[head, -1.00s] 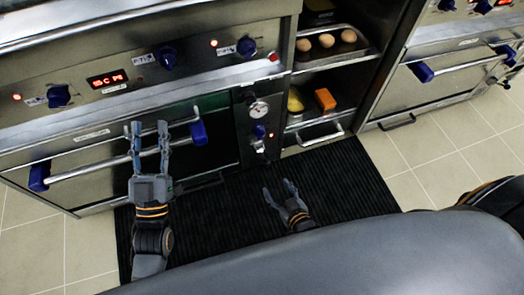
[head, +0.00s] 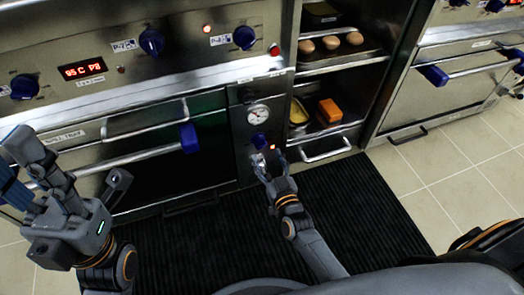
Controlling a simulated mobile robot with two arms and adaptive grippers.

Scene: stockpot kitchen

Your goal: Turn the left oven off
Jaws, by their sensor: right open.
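The left oven (head: 160,125) fills the left of the head view, its door closed. Its narrow side panel carries a round gauge (head: 258,115), a blue knob (head: 260,142) and a lit red lamp (head: 272,147). My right gripper (head: 268,158) is open and empty, its fingertips just below the blue knob at the panel's lower part. They partly hide what lies there, and I cannot tell whether they touch it. My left gripper (head: 12,163) is open at the left edge, in front of the oven door.
Above the door are more blue knobs (head: 152,41) and a lit red display (head: 82,69). Right of the panel, open shelves hold eggs (head: 331,42) and an orange block (head: 329,110). Another oven (head: 440,85) stands at right. A black mat (head: 365,205) covers the floor in front.

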